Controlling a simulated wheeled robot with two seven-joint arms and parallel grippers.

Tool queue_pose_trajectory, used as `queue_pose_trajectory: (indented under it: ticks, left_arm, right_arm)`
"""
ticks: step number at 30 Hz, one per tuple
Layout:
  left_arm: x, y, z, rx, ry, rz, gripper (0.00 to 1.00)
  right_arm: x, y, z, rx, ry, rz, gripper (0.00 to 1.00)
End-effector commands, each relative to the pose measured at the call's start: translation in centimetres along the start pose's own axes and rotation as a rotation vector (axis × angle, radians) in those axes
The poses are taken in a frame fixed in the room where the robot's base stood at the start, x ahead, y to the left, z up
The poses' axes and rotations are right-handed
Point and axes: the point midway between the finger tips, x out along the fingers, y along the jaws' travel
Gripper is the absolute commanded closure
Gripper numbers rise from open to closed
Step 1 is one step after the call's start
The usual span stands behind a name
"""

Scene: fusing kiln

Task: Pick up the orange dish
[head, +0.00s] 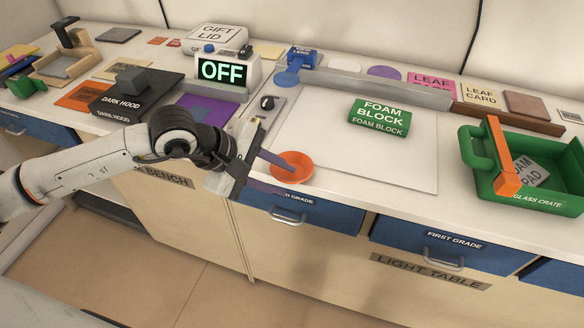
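The orange dish (298,161) is a small round shallow dish at the front edge of the white worktop, in the middle of the head view. My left gripper (279,175) reaches it from the left. One finger lies over the inside of the dish and the other shows lower, by its near-left rim. The fingers are apart, with a gap between them. Whether either finger touches the dish cannot be told. My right gripper is not in view.
A white sheet (400,165) with a green foam block (380,114) lies right of the dish. A green glass crate (480,180) with an orange bar across it stands at the far right. A dark hood (135,95) and an OFF display (222,70) are behind my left arm. Blue drawers (300,212) sit below the edge.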

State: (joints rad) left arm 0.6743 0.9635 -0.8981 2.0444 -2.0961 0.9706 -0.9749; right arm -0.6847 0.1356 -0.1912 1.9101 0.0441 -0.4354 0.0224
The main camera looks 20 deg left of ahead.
Motion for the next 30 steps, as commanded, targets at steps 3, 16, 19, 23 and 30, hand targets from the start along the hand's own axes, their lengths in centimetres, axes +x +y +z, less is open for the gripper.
queue_pose_trajectory:
  ticks: [3, 16, 19, 23, 30]
  left_arm:
    - [0.0, 0.0, 0.0, 0.000, 0.000, 0.000, 0.76]
    - [-0.1, 0.0, 0.0, -0.001, 0.000, 0.000, 1.00]
    - [-0.3, 0.2, 0.1, -0.001, 0.000, 0.001, 1.00]
    - [-1.6, 1.3, 0.6, 0.002, 0.000, 0.006, 1.00]
    - [-5.3, 4.1, 2.2, 0.002, 0.000, 0.007, 1.00]
  right_arm:
    - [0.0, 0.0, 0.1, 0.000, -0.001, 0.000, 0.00]
    - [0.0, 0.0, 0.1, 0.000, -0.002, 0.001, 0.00]
    - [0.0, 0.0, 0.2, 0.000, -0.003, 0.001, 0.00]
    - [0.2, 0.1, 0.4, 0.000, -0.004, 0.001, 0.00]
    - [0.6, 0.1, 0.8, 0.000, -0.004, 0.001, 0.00]
